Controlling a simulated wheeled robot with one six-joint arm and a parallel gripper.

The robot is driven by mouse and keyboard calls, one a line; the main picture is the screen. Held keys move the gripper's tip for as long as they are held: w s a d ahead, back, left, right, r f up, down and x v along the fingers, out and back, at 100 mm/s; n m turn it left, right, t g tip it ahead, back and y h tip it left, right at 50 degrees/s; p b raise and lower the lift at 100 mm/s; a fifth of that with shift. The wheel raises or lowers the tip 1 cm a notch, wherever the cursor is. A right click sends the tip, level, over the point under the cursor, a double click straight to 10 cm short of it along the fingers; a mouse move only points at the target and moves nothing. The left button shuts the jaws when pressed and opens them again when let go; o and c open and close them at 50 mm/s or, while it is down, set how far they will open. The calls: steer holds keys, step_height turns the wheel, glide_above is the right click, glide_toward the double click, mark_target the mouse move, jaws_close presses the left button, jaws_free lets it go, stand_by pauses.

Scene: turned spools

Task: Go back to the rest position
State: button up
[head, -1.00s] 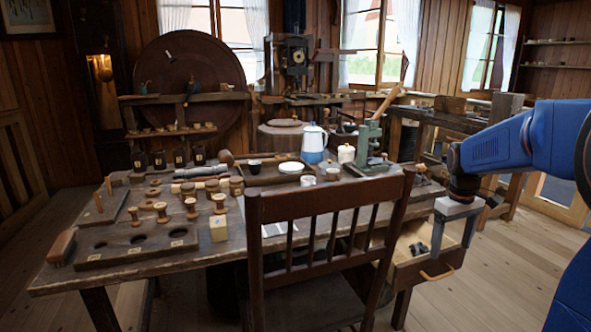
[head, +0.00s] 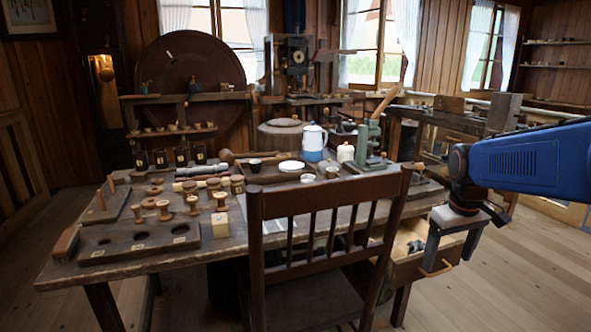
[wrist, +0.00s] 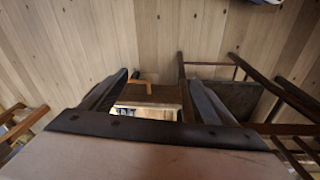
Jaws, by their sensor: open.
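My gripper (head: 447,252) hangs pointing down from my blue arm at the right of the head view, over the open drawer (head: 410,246) at the table's right end. In the wrist view my gripper (wrist: 158,92) shows its two fingers wide apart with nothing between them. The drawer front and its wooden handle (wrist: 143,82) show below and beyond the fingers. Several turned spools (head: 193,204) stand on the left part of the table (head: 240,237), well away from my gripper.
A wooden chair (head: 325,205) stands at the table's front, left of my gripper. A board with round hollows (head: 138,242) lies at the table's left front. A blue-and-white pot (head: 314,142) stands at the back. The floor (head: 500,280) at the right is clear.

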steer(key=s+a+f+m+t, duration=0.1)
steer(key=s+a, duration=0.3)
steer(key=s, duration=0.6)
steer(key=s+a+f+m+t, duration=0.1)
steer(key=s+a, duration=0.3)
steer(key=s, duration=0.6)
steer(key=shift+s+a+f+t+y, duration=0.25)
steer(key=shift+a+f+t+y, duration=0.1)
steer(key=shift+f+t, duration=0.45)
steer(key=shift+c, duration=0.2)
